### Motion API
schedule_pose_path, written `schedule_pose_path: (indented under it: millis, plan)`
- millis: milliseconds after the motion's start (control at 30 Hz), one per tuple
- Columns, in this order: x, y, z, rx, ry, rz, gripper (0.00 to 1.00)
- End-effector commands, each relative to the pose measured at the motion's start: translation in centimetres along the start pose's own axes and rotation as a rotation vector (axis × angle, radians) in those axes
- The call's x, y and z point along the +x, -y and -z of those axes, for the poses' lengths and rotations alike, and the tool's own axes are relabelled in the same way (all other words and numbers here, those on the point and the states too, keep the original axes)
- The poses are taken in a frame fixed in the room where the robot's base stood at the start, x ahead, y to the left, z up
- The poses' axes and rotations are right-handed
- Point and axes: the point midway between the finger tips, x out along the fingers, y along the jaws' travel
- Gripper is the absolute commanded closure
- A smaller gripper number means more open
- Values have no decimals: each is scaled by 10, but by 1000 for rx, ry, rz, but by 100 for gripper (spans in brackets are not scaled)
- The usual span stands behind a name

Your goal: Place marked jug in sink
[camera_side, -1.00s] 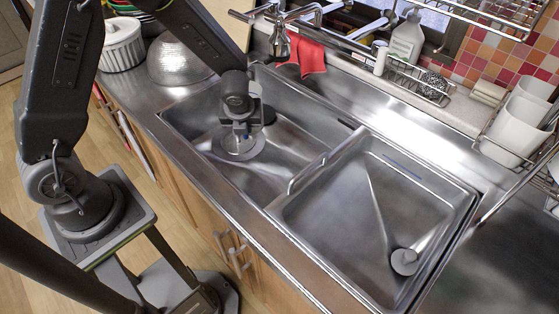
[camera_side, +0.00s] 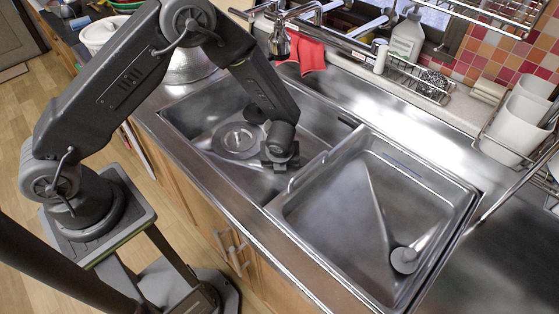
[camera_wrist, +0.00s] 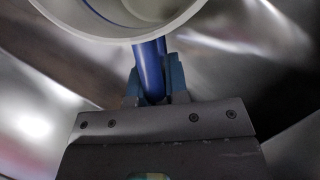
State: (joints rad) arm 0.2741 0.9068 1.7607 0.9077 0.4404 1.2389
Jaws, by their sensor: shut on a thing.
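The marked jug (camera_wrist: 125,30) is white with a blue handle and a blue line inside its rim. It fills the top of the wrist view, cut off by the frame edge. My gripper (camera_wrist: 155,88) is shut on the blue handle. In the side view my gripper (camera_side: 280,158) is low over the left basin of the sink (camera_side: 205,107), close to the divider. The jug is hidden there behind my wrist and gripper. I cannot tell whether the jug touches the basin floor.
The left basin has a round drain (camera_side: 237,140). The right basin (camera_side: 340,220) is empty but for its drain (camera_side: 404,261). A raised divider (camera_side: 325,160) runs between the basins. A faucet (camera_side: 279,40), a red cloth (camera_side: 306,56) and a bottle (camera_side: 407,38) are behind.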

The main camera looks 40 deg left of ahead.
Motion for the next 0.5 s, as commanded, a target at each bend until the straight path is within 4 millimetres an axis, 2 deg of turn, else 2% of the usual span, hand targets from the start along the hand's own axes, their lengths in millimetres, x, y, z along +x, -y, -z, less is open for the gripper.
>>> schedule_pose_path:
  millis: [300, 333, 500]
  plan:
    - [2, 0, 1, 1, 0, 0, 100]
    - [2, 0, 1, 1, 0, 0, 83]
    - [2, 0, 1, 1, 0, 0, 66]
